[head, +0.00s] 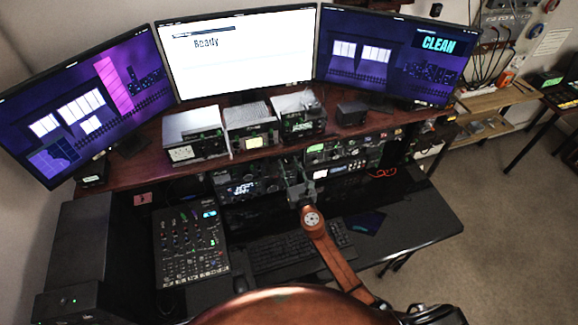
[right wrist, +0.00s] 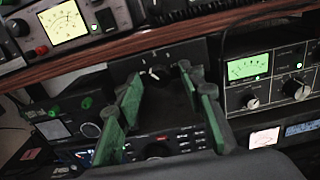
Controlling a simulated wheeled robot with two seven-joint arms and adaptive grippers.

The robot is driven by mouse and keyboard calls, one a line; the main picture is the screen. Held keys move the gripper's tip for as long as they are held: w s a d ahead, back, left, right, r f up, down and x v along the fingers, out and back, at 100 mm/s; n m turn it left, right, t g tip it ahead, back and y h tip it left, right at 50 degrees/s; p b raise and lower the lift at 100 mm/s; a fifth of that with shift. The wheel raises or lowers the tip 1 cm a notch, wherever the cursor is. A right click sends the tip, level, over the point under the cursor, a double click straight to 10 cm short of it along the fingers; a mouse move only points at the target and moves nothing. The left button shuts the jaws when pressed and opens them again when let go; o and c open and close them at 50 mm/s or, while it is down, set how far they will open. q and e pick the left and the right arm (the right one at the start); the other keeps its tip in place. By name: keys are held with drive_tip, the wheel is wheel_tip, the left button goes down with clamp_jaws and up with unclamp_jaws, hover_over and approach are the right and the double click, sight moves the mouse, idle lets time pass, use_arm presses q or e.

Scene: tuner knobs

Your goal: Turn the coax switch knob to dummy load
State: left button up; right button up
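The coax switch seems to be the dark panel (right wrist: 165,52) in the middle of the right wrist view, under the wooden shelf edge. Its knob (right wrist: 155,73) is dark with a white pointer mark, and small white marks sit above it. The labels are too small to read, so I cannot tell which position is dummy load. My right gripper (right wrist: 160,84) is open, with its green-padded fingers apart on either side of the knob and nothing visibly held. In the head view my right gripper (head: 297,180) reaches the radio rack and hides the switch. My left gripper is not in view.
A tuner with a green meter (right wrist: 248,67) and knobs stands close to the right of the switch. A radio (right wrist: 160,148) lies below. The wooden shelf (head: 240,158) overhangs the rack. A mixer (head: 190,245) and keyboard (head: 290,250) lie on the desk. One monitor (head: 240,50) reads "Ready".

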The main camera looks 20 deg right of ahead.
drive_tip(key=shift+c, duration=0.3)
clamp_jaws()
